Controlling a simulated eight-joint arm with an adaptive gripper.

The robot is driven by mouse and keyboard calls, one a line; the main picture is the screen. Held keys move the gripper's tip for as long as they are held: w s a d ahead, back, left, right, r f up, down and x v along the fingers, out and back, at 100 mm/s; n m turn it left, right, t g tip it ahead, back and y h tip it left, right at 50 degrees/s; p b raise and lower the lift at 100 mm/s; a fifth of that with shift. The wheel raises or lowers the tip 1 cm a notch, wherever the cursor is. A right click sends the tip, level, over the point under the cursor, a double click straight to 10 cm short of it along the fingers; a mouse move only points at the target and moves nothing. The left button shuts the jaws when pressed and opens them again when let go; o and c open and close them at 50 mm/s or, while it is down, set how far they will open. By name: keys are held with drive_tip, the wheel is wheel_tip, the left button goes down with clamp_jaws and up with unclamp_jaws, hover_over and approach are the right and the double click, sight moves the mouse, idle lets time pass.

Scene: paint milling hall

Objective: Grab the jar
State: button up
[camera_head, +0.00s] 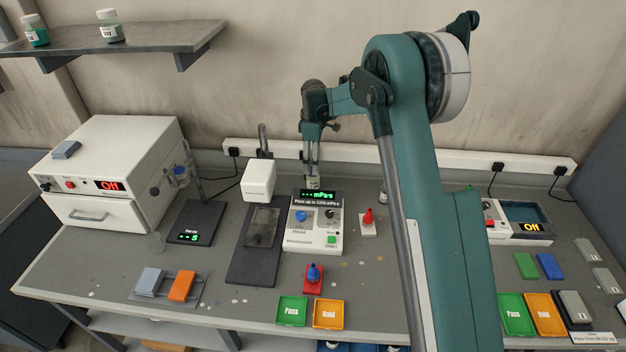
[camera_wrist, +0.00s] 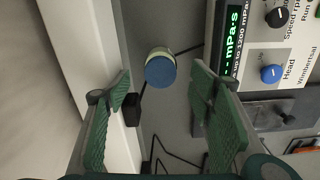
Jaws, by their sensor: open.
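A small jar with a blue lid (camera_wrist: 160,70) and a pale body stands on the bench, seen from above in the wrist view. It lies between and beyond my open green fingers, with space on both sides. In the head view a jar (camera_head: 313,183) shows just behind the mPa·s instrument, its lower part hidden. My gripper (camera_head: 312,168) points down above it; it also shows in the wrist view (camera_wrist: 162,92), open and empty. Two other jars, a teal-filled jar (camera_head: 35,30) and a pale green one (camera_head: 109,25), stand on the wall shelf.
The mPa·s instrument (camera_head: 316,240) stands close in front of the jar. A white power strip (camera_head: 400,158) runs along the wall behind, with black cables near the jar. A white furnace box (camera_head: 115,170) reading "Off" is at left. My arm hides part of the bench.

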drive_tip(key=shift+f, duration=0.2)
drive_tip(key=shift+f, duration=1.15)
drive_tip(key=shift+f, duration=0.15)
drive_tip(key=shift+f, duration=2.45)
drive_tip(key=c, duration=1.5)
drive_tip(key=shift+o, duration=0.2)
drive_tip(key=shift+r, duration=0.15)
drive_tip(key=shift+r, duration=4.85)
